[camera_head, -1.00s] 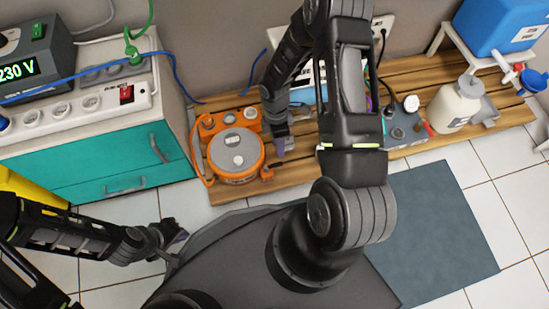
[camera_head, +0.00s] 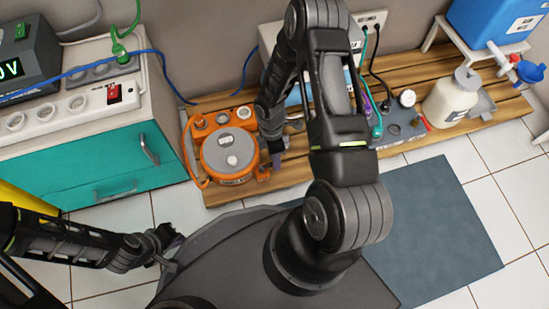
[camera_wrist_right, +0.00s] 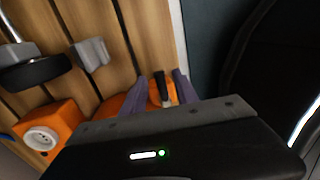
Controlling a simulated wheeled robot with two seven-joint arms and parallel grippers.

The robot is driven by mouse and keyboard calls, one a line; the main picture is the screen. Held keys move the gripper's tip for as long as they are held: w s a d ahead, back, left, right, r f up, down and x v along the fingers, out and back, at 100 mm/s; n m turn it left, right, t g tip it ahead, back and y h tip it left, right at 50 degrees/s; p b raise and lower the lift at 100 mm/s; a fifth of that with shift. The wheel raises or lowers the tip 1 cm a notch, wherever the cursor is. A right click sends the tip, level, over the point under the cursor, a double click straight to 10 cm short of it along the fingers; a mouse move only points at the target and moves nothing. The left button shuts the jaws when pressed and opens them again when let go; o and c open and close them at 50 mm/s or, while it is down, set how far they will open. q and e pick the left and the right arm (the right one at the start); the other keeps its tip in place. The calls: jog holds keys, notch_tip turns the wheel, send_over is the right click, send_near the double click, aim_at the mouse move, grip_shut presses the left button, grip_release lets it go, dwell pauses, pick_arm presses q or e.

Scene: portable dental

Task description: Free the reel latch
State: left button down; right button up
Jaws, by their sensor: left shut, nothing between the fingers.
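The orange cable reel (camera_head: 228,155), with a round grey-centred drum, sits on the wooden slatted shelf in the head view. My right gripper (camera_head: 278,160) points down just right of the drum. In the right wrist view its two purple fingers (camera_wrist_right: 161,82) are apart. A small black lever with an orange base (camera_wrist_right: 161,90), which looks like the reel latch, shows between them. I cannot tell whether either finger touches it. My left gripper (camera_head: 176,240) is shut and empty at the lower left, away from the reel.
A teal cabinet (camera_head: 100,170) with a power strip (camera_head: 75,107) stands left of the reel. A white bottle (camera_head: 453,98) and grey device (camera_head: 403,128) stand to the right on the shelf (camera_head: 230,197). My right arm hides the shelf's middle.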

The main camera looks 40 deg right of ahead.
jog(key=shift+c, duration=0.3)
grip_shut()
jog(key=shift+s, duration=0.1)
dwell(0.4)
jog(key=s+a+m+t+p, duration=0.1)
jog(key=a+m, duration=0.2)
jog(key=m, duration=0.6)
jog(key=s+a+m+t+y+p, duration=0.1)
jog(key=s+a+m+p, duration=0.1)
jog(key=m, duration=0.7)
jog(key=shift+s+a+t, duration=0.2)
jog(key=shift+a+t, duration=0.2)
